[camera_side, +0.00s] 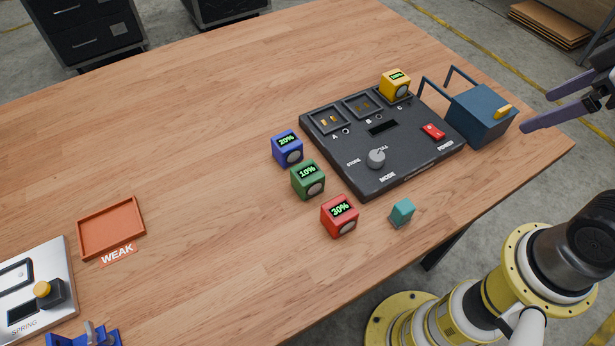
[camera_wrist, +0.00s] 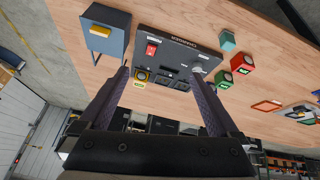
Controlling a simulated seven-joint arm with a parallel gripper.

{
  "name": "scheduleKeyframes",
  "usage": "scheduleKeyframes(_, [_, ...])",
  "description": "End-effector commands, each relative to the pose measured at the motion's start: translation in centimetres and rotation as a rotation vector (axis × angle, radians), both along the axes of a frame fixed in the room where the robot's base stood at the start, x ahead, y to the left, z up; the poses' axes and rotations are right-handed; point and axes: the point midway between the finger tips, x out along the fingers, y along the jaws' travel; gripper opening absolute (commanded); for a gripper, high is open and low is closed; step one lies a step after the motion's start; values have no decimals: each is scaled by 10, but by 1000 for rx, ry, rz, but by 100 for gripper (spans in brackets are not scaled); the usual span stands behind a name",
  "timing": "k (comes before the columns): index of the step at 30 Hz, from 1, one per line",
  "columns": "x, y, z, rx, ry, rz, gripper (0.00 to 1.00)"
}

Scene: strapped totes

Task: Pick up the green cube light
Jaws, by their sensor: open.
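The green cube light (camera_side: 307,180) stands on the wooden table with a lit "10%" display on top and a round lens on its side. It sits between the blue cube light (camera_side: 287,149) and the red cube light (camera_side: 339,216), left of the black control panel. In the wrist view the green cube (camera_wrist: 223,78) lies to the right, beyond my right finger. My gripper (camera_side: 565,105) is open and empty at the right edge of the side view, far from the green cube and above the blue box's side of the table. In the wrist view both fingers (camera_wrist: 163,100) are spread apart.
The control panel (camera_side: 380,178) holds the yellow cube light (camera_side: 395,85) at slot C. A small teal cube (camera_side: 402,213) is near the front edge. An orange tray (camera_side: 111,228) lies left; the table between is clear.

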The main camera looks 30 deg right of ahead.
Motion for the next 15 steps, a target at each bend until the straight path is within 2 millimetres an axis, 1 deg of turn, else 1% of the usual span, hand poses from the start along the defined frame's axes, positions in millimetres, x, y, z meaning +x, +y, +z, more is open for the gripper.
scheduleKeyframes(1, [11,1,13,-29,3,62,98])
scheduleKeyframes(3, [26,6,28,-69,17,158,98])
scheduleKeyframes(5, [42,12,40,-100,33,246,98])
scheduleKeyframes(7, [62,21,51,-136,54,354,98])
scheduleKeyframes(11, [105,47,64,-197,104,566,98])
scheduleKeyframes(12, [119,58,66,-214,118,633,98])
scheduleKeyframes(14, [139,76,65,-237,144,732,98])
scheduleKeyframes(15, [152,89,63,-251,161,796,98])
